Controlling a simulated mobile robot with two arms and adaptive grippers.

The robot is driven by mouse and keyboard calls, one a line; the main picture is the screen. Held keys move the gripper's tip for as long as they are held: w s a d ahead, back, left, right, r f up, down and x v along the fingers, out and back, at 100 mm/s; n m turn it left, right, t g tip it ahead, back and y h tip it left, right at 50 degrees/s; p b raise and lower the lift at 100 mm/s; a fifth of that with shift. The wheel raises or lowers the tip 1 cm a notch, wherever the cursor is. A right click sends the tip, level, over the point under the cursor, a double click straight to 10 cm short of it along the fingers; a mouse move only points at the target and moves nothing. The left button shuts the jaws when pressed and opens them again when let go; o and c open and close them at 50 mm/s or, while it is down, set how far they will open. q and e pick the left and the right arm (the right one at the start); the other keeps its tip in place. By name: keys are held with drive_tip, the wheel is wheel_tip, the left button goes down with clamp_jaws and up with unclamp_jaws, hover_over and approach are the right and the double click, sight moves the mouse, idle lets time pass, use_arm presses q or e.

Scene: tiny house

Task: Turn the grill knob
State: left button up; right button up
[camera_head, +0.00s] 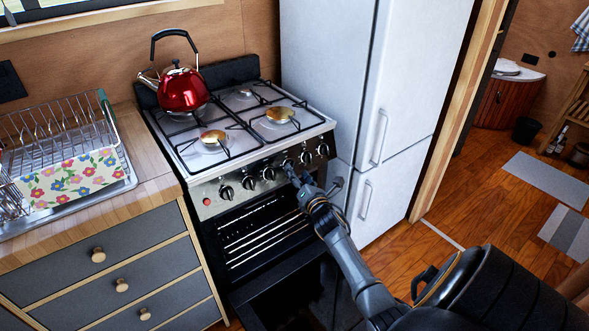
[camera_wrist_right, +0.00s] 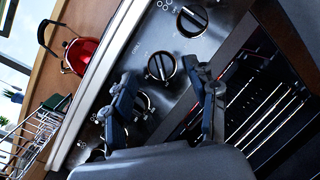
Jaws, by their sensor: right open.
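The stove's front panel (camera_head: 212,205) carries a row of several black knobs. In the right wrist view, a black knob (camera_wrist_right: 160,67) beside small printed lettering that looks like "GRILL" lies just beyond and between my fingertips. My right gripper (camera_head: 297,172) is in front of the right half of the knob row; it also shows in the wrist view (camera_wrist_right: 163,76). Its two fingers are spread and nothing is held. I cannot tell whether a finger touches the knob. In the head view the gripper partly covers the knobs there. My left gripper is not in view.
A red kettle (camera_head: 182,91) stands on a back burner. The fridge (camera_head: 325,65) stands close to the stove's right. A dish rack (camera_head: 60,140) sits on the left counter above grey drawers (camera_head: 110,255). Wooden floor (camera_head: 400,255) shows to the right.

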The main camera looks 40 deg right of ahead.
sight(294, 166)
drive_tip(key=shift+x, duration=1.55)
drive_tip(key=c, duration=1.1)
